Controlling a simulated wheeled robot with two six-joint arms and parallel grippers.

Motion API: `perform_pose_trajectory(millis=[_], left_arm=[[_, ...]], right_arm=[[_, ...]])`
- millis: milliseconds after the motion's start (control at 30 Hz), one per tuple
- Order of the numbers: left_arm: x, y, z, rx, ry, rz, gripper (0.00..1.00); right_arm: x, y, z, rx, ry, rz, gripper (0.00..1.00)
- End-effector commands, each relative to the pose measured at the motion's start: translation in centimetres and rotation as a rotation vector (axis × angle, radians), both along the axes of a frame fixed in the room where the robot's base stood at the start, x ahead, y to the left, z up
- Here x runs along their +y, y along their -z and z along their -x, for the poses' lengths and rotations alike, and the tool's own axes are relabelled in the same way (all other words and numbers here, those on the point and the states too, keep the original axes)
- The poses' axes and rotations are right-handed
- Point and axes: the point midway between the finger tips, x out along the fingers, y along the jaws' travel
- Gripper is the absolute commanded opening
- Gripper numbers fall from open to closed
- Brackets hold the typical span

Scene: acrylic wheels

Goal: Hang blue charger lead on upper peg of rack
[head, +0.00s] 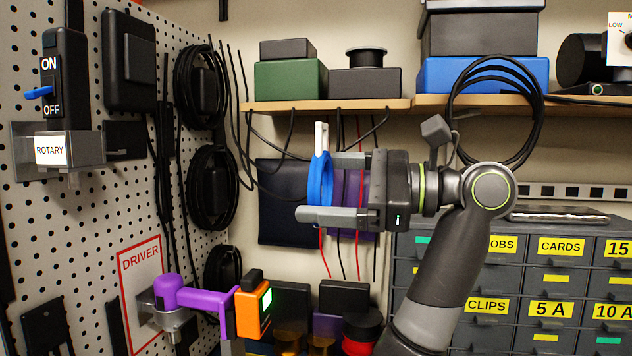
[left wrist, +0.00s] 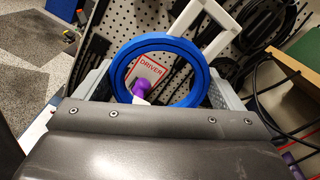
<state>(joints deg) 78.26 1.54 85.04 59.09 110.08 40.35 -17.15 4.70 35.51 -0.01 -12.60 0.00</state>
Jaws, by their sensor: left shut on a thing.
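The blue charger lead (head: 316,180) is a round blue coil with a white end sticking up. In the head view it is seen nearly edge-on between the grey fingers of my left gripper (head: 313,188), which points left. In the left wrist view the lead (left wrist: 160,42) is a full ring across the fingers, with its white part at upper right. My left gripper is shut on it, in the air to the right of the pegboard (head: 105,205). I cannot make out for sure which fitting is the rack's upper peg. My right gripper is not in view.
Black cable coils (head: 202,85) hang on the pegboard. A wooden shelf (head: 330,105) with boxes is above and behind; grey drawers (head: 560,276) stand at right.

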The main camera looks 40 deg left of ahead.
Motion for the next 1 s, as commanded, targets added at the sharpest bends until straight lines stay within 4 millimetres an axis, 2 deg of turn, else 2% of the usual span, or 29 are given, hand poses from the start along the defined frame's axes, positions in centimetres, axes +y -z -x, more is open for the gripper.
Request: perform_pose_trajectory(millis=[367, 800, 1000], left_arm=[[-0.3, -0.1, -0.1, 0.000, 0.001, 0.000, 0.63], [-2.9, -0.1, -1.2, 0.000, 0.001, 0.000, 0.63], [-3.3, 0.0, -1.3, -0.001, 0.000, -0.001, 0.63]], right_arm=[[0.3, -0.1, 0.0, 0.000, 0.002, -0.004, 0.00], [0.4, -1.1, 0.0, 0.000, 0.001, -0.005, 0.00], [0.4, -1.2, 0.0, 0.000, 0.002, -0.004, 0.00]])
